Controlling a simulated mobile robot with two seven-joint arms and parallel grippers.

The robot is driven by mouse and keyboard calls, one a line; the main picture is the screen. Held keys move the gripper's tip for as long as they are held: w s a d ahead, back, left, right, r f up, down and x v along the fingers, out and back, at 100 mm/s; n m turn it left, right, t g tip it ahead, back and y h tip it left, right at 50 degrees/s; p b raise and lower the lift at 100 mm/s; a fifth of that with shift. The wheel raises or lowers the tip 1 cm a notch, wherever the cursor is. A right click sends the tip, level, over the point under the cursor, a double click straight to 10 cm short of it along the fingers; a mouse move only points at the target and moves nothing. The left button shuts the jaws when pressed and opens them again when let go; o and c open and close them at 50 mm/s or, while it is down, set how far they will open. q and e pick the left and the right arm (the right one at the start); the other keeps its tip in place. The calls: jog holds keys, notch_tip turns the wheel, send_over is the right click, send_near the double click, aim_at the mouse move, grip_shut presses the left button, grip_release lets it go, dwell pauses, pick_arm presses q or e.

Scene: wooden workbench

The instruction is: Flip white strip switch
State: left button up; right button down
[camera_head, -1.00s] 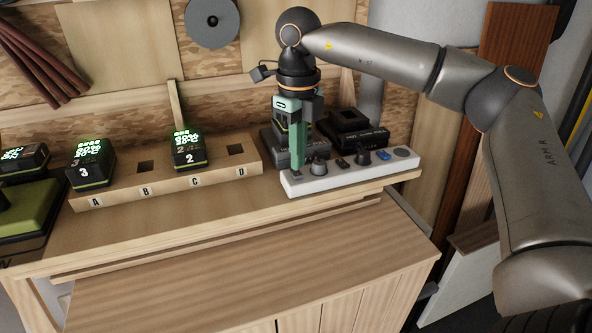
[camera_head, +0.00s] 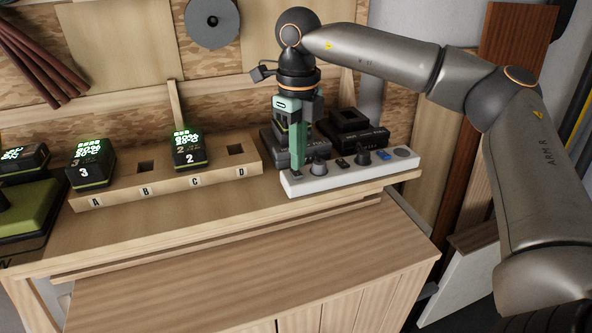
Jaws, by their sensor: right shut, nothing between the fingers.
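The white power strip (camera_head: 345,175) lies on the right end of the workbench, with dark plugs in it and a blue part near its right end. My right gripper (camera_head: 297,172) points down over the strip's left end. Its green fingers are shut with nothing between them, and the tips are at or just above the strip's top face. The fingers hide the left end of the strip, so I cannot make out the switch or tell whether the tips touch it. My left gripper is out of view.
A wooden rack (camera_head: 125,192) with slots A to D stands left of the strip, holding batteries 3 (camera_head: 90,163) and 2 (camera_head: 190,148). Dark chargers (camera_head: 352,130) stand behind the strip. A green-black device (camera_head: 25,220) is at the far left. The front benchtop is clear.

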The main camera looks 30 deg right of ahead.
aim_at(298, 174)
jog(key=shift+f+b, duration=0.7)
jog(key=shift+f, duration=0.35)
dwell(0.5)
jog(key=shift+r+p, duration=0.9)
jog(key=shift+r, duration=0.05)
jog(key=shift+r+p, duration=2)
jog(key=shift+r, duration=0.6)
